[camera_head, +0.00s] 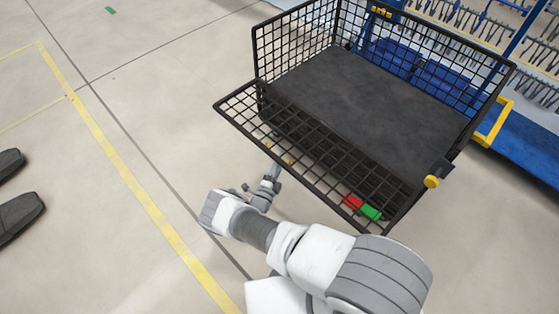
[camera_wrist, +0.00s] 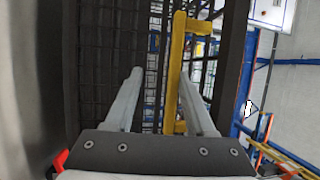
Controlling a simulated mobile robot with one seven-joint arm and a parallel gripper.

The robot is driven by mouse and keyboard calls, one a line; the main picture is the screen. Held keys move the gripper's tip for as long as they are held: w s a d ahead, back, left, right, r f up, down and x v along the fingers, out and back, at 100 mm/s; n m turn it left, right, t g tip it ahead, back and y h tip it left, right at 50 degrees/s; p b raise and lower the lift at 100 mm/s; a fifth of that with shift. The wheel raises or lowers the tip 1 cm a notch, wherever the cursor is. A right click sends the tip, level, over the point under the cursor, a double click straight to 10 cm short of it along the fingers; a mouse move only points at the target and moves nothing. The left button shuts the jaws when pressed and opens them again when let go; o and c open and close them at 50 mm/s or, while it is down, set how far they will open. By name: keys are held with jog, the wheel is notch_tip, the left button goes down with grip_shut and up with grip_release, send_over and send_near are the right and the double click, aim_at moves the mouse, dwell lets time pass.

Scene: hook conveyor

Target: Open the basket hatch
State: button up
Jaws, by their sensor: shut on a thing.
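The black wire-mesh basket (camera_head: 263,55) has a flat dark floor (camera_head: 375,95). Its front mesh hatch (camera_head: 320,165) leans outward from the basket's front, over my gripper. The handle is close to the right finger. Dark mesh stands behind the fingers.
A yellow knob (camera_head: 431,181) sits at the basket's front right corner. A red block (camera_head: 353,202) and a green block (camera_head: 371,213) show by the hatch's lower right. Blue crates (camera_head: 440,80) and a hook rack (camera_head: 460,20) are behind.

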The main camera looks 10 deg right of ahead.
aim_at(290, 153)
jog(key=shift+d+r, duration=0.15)
jog(key=shift+r, duration=0.05)
dwell(0.4)
